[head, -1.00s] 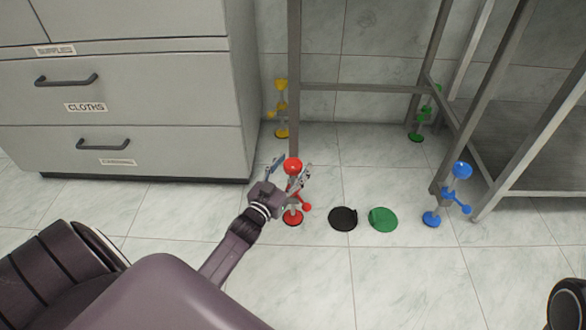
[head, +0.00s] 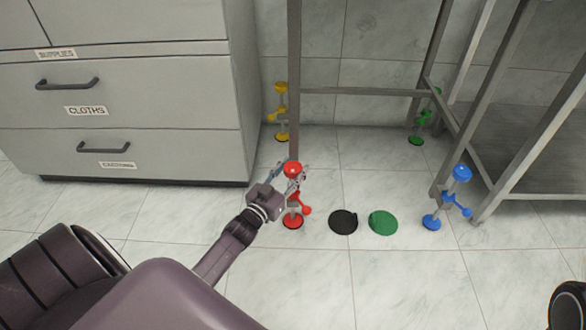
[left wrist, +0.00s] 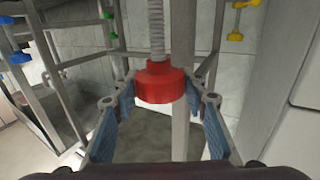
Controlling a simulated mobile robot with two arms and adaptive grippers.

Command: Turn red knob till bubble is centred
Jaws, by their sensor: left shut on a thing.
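The red knob (head: 293,168) is the round top of a red levelling foot (head: 293,221) at the near left leg of the metal table. A red side arm (head: 306,210) sticks out below it. My left gripper (head: 290,179) reaches in from the left and is shut on the red knob. In the left wrist view the red knob (left wrist: 160,82) sits between the blue-padded fingers of my left gripper (left wrist: 159,101), with a threaded rod running from it. No bubble can be made out. My right gripper is not in view.
A black disc (head: 343,221) and a green disc (head: 383,222) lie on the floor right of the red foot. Blue (head: 462,172), yellow (head: 281,88) and green (head: 416,140) feet stand at other legs. A grey drawer cabinet (head: 190,160) stands left. The near floor is clear.

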